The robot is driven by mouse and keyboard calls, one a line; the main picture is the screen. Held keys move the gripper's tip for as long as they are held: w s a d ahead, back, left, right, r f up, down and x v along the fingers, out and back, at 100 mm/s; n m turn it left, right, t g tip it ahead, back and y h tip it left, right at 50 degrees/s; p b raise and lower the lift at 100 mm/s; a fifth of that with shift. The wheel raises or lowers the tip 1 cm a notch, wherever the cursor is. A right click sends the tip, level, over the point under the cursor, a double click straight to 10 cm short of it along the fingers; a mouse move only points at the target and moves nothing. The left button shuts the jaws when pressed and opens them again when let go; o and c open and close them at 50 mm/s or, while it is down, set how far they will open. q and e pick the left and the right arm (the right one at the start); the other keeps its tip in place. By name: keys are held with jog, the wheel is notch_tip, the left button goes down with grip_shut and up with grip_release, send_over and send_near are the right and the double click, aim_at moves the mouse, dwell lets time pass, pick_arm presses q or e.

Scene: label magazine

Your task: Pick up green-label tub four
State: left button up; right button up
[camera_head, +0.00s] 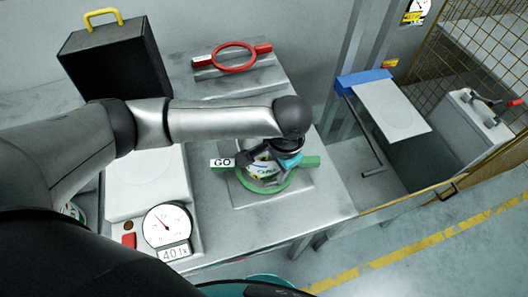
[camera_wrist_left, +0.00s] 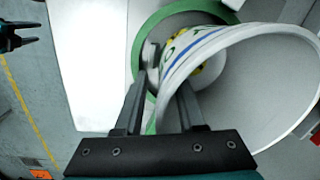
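A white tub (camera_head: 262,172) with a green-marked label stands inside a green ring (camera_head: 283,184) on the bench; a GO tag is at the ring's left. Its number is not readable. My left gripper (camera_head: 268,155) is down at the tub and partly hides it. In the left wrist view, the tub (camera_wrist_left: 255,75) is large, with its open mouth toward the camera. My left fingers (camera_wrist_left: 163,85) straddle its near wall, one outside and one over the mouth, with a gap between them. My right gripper (camera_wrist_left: 32,33) shows small at the wrist view's upper left, prongs apart.
A scale with a dial (camera_head: 167,225) stands left of the ring, with part of another tub (camera_head: 72,211) at its left. A red ring (camera_head: 233,57) lies at the back, beside a black case (camera_head: 115,60). A mesh fence (camera_head: 480,60) is on the right.

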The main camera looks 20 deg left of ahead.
pick_arm(q)
grip_shut()
jog(key=shift+r, duration=0.1)
dwell(0.7)
